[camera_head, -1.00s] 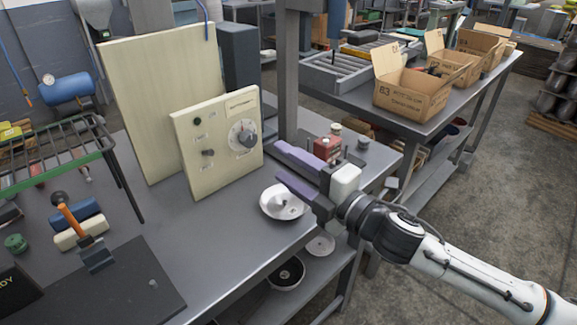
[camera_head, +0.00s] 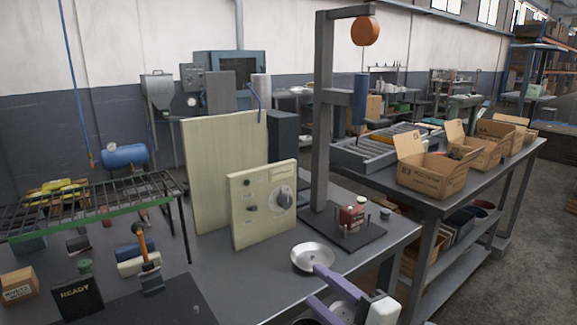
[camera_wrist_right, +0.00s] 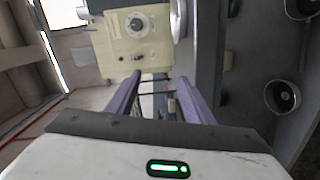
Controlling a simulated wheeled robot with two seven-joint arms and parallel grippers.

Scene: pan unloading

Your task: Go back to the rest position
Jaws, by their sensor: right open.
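My right gripper (camera_head: 315,284) is at the bottom of the head view, with its two purple fingers apart. It also shows in the right wrist view (camera_wrist_right: 158,80), open with nothing between the fingers. A shallow metal pan (camera_head: 313,257) rests on the grey table (camera_head: 210,268) near its front edge. One finger's tip overlaps the pan's lower right rim in the head view; I cannot tell whether they touch. My left gripper is not in view.
A cream control panel with a dial (camera_head: 264,203) stands behind the pan. A fixture with a red block (camera_head: 352,215) and a tall grey post (camera_head: 321,110) are to its right. A wire rack (camera_head: 95,207) stands at left. Cardboard boxes (camera_head: 432,176) are on the bench at right.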

